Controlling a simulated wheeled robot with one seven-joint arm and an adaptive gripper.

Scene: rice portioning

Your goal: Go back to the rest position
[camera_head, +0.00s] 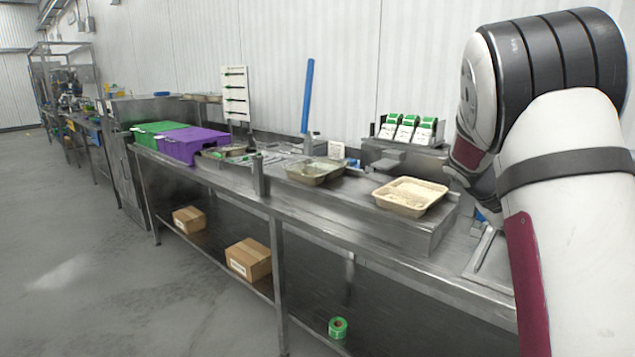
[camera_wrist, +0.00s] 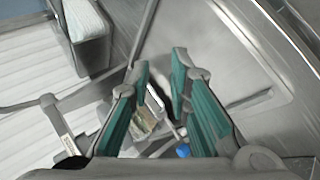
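My gripper (camera_wrist: 160,80) shows in the wrist view with its two green-padded fingers apart and nothing between the pads. It points at a steel surface (camera_wrist: 225,60). In the head view my white and black arm fills the right side and hides most of the gripper. A beige tray of rice (camera_head: 410,194) sits on a raised steel platform just left of my arm, apart from it. A second, metal-looking tray (camera_head: 315,171) sits farther left on the bench; its contents are unclear.
The long steel bench (camera_head: 350,222) runs leftward. A purple crate (camera_head: 194,143) and a green crate (camera_head: 158,128) stand at its far end. A blue pole (camera_head: 308,95) stands behind. Cardboard boxes (camera_head: 248,259) and a green roll (camera_head: 338,327) lie on the lower shelf. The floor at left is clear.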

